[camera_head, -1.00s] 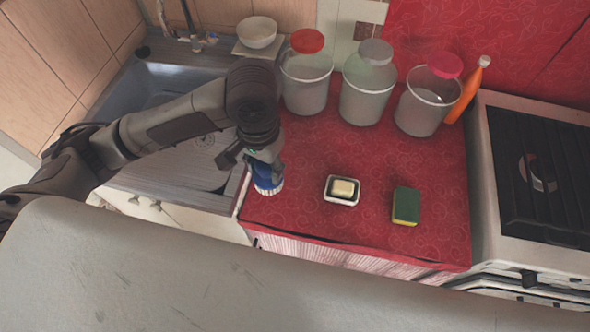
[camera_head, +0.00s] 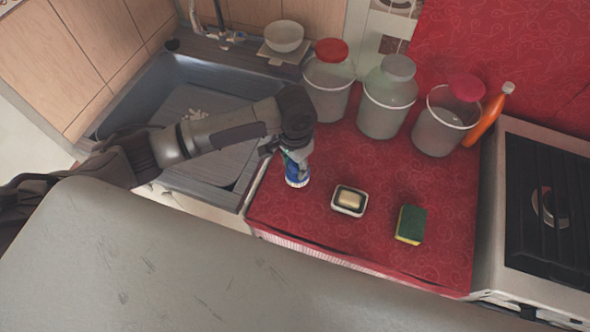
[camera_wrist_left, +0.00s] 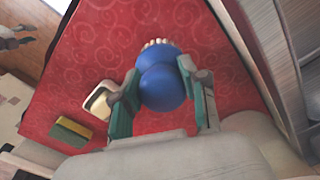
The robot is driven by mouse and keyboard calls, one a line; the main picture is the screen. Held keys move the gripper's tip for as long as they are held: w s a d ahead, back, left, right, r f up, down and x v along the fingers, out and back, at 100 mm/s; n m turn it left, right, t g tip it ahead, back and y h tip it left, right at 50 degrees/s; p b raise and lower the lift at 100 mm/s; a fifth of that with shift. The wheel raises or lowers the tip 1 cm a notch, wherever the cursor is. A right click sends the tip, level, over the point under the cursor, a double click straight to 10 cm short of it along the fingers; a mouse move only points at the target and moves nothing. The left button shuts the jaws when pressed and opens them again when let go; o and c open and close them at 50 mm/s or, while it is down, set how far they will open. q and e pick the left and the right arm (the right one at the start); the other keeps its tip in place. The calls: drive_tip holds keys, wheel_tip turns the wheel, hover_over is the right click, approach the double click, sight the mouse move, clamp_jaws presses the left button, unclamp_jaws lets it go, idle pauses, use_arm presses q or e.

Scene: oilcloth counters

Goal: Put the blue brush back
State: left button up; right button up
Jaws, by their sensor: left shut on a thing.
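The blue brush (camera_head: 297,174) is at the left part of the red counter (camera_head: 335,240), bristles down. It also shows in the left wrist view (camera_wrist_left: 160,86), with pale bristles at its far edge. My left gripper (camera_head: 296,157) is shut on it from above, one finger on each side. Whether the bristles touch the counter I cannot tell. In the left wrist view the gripper (camera_wrist_left: 160,95) has its green finger pads against the brush. My right gripper is not in view.
A white soap dish (camera_head: 349,210) with soap and a green and yellow sponge (camera_head: 410,225) lie to the right of the brush. Jars (camera_head: 388,100) and an orange bottle (camera_head: 487,120) stand behind. A sink (camera_head: 150,95) is left, a stove (camera_head: 548,190) right.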

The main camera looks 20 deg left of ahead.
sight(295, 171)
use_arm(q)
wheel_tip(295, 171, down, 4)
drive_tip(key=shift+r+p, duration=0.1)
drive_tip(key=shift+p, duration=0.2)
drive_tip(key=o, duration=1.1)
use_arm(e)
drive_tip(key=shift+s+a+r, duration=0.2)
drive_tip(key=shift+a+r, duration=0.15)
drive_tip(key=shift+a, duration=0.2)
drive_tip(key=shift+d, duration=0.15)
use_arm(q)
drive_tip(key=shift+r, duration=0.35)
wheel_tip(295, 171, up, 11)
drive_tip(key=shift+r+b, duration=0.2)
drive_tip(key=shift+b, duration=0.25)
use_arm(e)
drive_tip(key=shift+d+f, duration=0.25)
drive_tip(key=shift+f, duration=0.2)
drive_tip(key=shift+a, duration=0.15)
